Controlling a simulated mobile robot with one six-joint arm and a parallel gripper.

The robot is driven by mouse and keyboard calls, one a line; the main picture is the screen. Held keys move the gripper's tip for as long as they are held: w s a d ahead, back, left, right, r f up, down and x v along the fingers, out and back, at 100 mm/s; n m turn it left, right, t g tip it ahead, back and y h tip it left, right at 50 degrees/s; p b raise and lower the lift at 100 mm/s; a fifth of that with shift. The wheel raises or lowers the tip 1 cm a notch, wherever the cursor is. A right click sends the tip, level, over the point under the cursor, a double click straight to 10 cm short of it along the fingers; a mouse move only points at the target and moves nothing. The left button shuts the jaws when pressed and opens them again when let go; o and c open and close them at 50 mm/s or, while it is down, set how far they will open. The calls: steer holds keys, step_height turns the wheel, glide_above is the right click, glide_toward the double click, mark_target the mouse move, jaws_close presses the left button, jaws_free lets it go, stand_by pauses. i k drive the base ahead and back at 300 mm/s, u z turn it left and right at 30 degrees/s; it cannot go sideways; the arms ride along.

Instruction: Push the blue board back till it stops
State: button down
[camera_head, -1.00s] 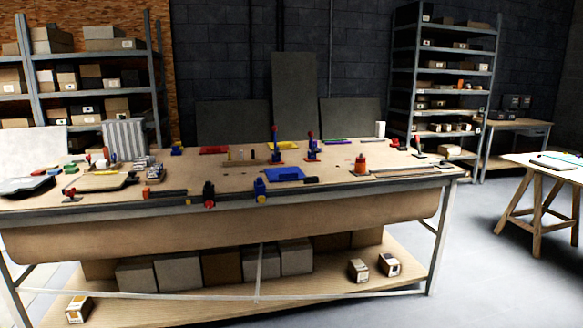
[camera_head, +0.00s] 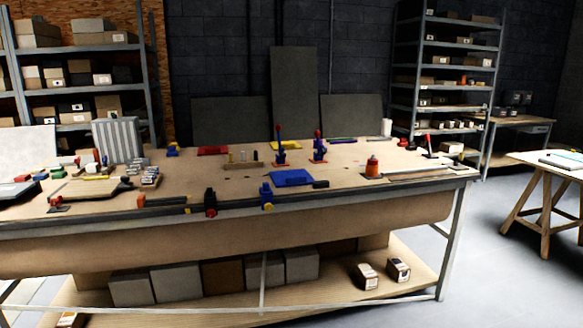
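The blue board (camera_head: 292,178) lies flat on the workbench (camera_head: 345,170), right of the middle of its top and a little back from the front edge. Two upright clamps with red handles (camera_head: 280,150) (camera_head: 319,148) stand just behind it. Whether the board touches them I cannot tell. A small black piece (camera_head: 321,184) lies at its right front corner. My gripper is not in view.
A red board (camera_head: 213,151) and a yellow board (camera_head: 285,145) lie farther back. A blue clamp (camera_head: 266,197) and a dark clamp (camera_head: 210,200) sit on the front edge. An orange bottle (camera_head: 372,167) stands right. Floor (camera_head: 480,255) is clear at the right.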

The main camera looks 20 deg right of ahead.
mark_target(291, 175)
steer(key=u, duration=0.15)
steer(key=i, duration=1)
steer(key=u, duration=0.45)
